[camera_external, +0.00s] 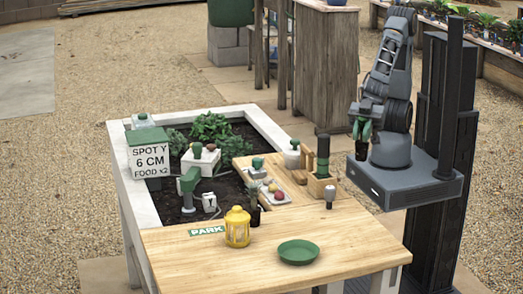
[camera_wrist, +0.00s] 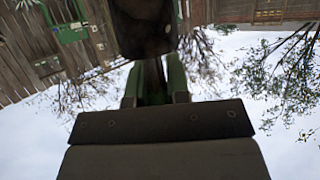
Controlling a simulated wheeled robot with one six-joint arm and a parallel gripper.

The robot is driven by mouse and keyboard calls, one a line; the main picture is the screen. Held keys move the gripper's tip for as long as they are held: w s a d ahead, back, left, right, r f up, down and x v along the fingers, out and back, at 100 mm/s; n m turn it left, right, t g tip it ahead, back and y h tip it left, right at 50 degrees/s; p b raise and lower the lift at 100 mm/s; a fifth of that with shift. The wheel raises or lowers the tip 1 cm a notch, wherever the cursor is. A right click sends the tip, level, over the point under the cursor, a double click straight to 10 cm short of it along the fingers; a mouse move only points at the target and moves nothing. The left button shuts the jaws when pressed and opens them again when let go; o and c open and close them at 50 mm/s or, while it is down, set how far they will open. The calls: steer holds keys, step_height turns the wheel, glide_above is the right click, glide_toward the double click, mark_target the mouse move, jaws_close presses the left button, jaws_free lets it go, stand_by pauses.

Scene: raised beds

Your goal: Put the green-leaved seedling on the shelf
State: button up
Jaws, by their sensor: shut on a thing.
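My gripper (camera_external: 363,128) is raised at the right, over my base and apart from the table. It is shut on a small seedling in a dark pot (camera_external: 361,151), which hangs below the green fingers. The leaves are hard to tell from the fingers. In the wrist view my gripper (camera_wrist: 154,88) has the dark pot (camera_wrist: 145,25) beyond its fingertips. Another small plant in a dark pot (camera_external: 255,216) stands on the table beside the yellow lantern. I cannot tell for sure which surface is the shelf; a raised wooden board (camera_external: 298,190) lies across the bed.
The wooden table (camera_external: 180,262) holds a yellow lantern (camera_external: 237,228), a green plate (camera_external: 298,252) and a PARK sign (camera_external: 207,230). A wooden block with a dark green cylinder (camera_external: 322,160) and a grey bulb-shaped thing (camera_external: 330,195) stand near its right side. The front left is clear.

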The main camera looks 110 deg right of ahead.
steer(key=shift+f, duration=0.35)
steer(key=w+a+f, duration=0.3)
steer(key=f, duration=0.1)
steer(key=w+a+f, duration=0.3)
steer(key=w+f, duration=0.1)
steer(key=f, duration=0.1)
steer(key=w+a+f, duration=0.3)
steer(key=f, duration=0.2)
steer(key=shift+w+f, duration=0.1)
steer(key=shift+w, duration=0.25)
steer(key=shift+f, duration=0.55)
steer(key=shift+f, duration=0.1)
